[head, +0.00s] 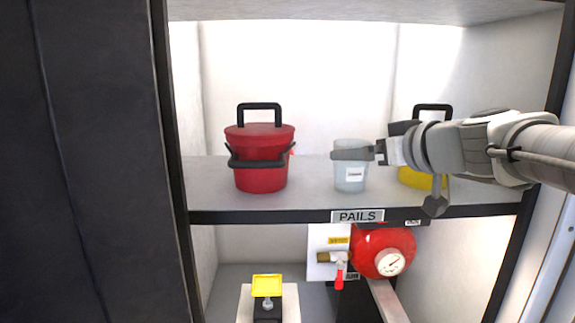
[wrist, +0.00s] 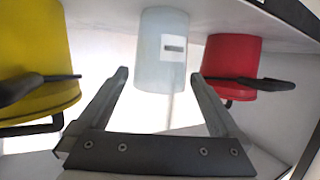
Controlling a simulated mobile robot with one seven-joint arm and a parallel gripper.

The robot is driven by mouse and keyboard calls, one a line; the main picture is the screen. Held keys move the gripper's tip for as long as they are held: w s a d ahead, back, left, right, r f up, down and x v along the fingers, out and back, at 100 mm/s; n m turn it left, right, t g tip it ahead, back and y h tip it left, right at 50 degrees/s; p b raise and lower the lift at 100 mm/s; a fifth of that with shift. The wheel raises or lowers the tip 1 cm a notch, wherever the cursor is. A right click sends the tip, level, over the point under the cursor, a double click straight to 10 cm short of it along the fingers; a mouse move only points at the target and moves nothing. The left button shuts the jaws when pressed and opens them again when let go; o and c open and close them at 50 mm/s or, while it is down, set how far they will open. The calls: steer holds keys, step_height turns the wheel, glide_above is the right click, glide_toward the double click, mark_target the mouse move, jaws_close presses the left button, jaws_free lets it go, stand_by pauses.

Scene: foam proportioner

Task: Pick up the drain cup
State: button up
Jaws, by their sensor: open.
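The drain cup (head: 351,178) is a translucent pale cup with a small white label, upright on the shelf between a red pail and a yellow pail. It also shows in the wrist view (wrist: 161,45), upside down in the picture. My gripper (head: 350,153) comes in from the right at the height of the cup's upper part. One finger crosses in front of the cup and hides part of it. In the wrist view my gripper (wrist: 160,76) is open, with one finger to each side of the cup and gaps visible on both sides.
The red pail (head: 260,170) with black handles stands left of the cup. The yellow pail (head: 418,180) stands to the right, partly behind my arm. The shelf's front edge carries a PAILS label (head: 358,216). Below hang a red gauge unit (head: 383,250) and a red-handled valve (head: 339,275).

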steer(key=shift+p+x, duration=0.65)
steer(key=shift+x, duration=2.7)
steer(key=shift+s+f, duration=0.1)
steer(key=shift+f, duration=0.05)
steer(key=shift+c, duration=0.2)
steer(key=c, duration=1.1)
